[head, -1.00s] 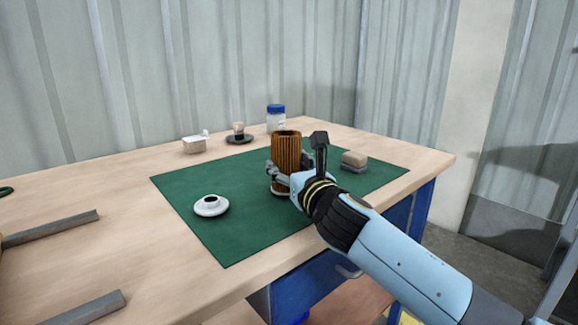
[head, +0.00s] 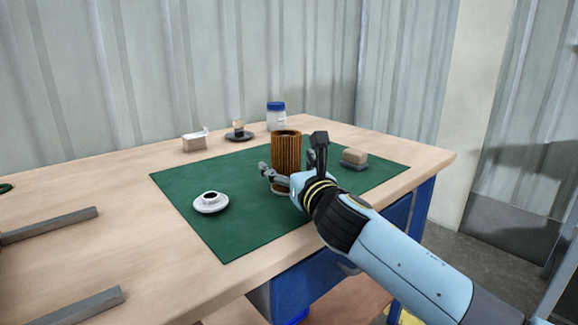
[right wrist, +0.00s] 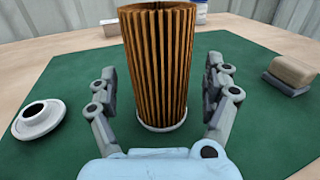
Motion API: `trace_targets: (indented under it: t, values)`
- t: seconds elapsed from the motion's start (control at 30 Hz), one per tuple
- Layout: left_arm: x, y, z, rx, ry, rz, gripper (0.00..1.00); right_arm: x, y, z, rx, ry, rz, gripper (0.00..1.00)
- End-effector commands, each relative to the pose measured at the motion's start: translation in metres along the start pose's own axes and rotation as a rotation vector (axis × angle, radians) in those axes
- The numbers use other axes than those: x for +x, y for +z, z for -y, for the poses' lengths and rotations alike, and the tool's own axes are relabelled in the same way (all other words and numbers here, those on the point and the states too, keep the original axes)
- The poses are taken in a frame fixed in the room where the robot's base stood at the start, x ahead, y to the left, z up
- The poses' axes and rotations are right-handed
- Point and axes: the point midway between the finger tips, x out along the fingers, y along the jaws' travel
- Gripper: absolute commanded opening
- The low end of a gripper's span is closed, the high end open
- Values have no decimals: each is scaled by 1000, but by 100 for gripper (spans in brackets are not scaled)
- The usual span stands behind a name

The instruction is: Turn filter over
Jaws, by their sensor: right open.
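The filter (head: 286,157) is a brown pleated cylinder standing upright on the green mat (head: 226,238). My right gripper (head: 278,178) is open, with one finger on each side of the filter's lower part. In the right wrist view (right wrist: 160,95) there are gaps between both fingers and the pleats. A white cap with a dark hole (head: 211,202) lies on the mat left of the filter. My left gripper is out of view.
A tan block on a grey base (head: 354,158) sits right of the gripper. A blue-lidded jar (head: 276,117), a dark dish with a small cup (head: 239,134) and a white box (head: 194,142) stand behind. Grey rails (head: 50,225) lie at left. The mat's front is clear.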

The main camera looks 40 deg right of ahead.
Motion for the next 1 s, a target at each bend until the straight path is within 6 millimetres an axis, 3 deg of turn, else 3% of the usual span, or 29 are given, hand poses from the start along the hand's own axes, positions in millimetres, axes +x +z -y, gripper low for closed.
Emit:
trace_targets:
  t: [0.17, 0.4, 0.6, 1.0]
  values:
    - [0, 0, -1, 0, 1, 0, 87, -22, -1, 0, 0, 1, -2, 84]
    - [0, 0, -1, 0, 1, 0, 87, -76, -2, 0, 0, 0, -4, 84]
    - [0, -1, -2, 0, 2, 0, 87, -108, -1, 0, 1, 0, -1, 84]
    - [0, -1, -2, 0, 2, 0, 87, -119, 0, 0, 0, 0, 1, 84]
